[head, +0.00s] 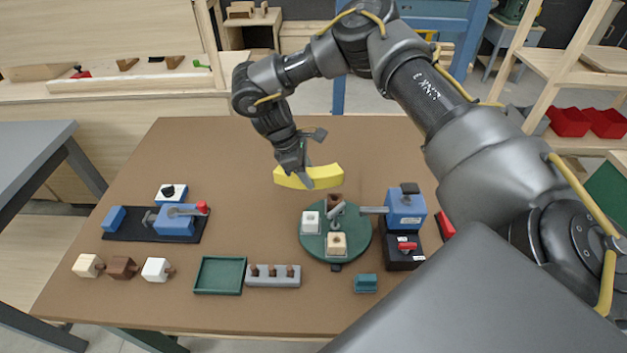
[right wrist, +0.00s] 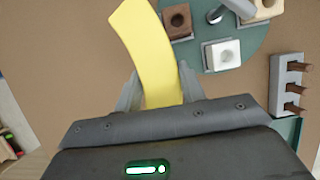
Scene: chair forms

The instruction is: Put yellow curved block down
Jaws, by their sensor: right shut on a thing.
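The yellow curved block (head: 322,177) is in my right gripper (head: 304,178), near the back middle of the brown table (head: 230,150). In the right wrist view the yellow curved block (right wrist: 146,45) sits between both fingers of my right gripper (right wrist: 155,92), which are shut on it, and it reaches out past them. In the head view the block appears just behind the green round plate; whether it touches the table cannot be told. My left gripper does not show.
The green round plate (head: 312,246) bears small blocks, with a blue device (head: 405,212) at its right. A green tray (head: 220,275) and a grey peg holder (head: 273,281) lie in front. A blue vise (head: 174,222) stands at left. The table's back left is clear.

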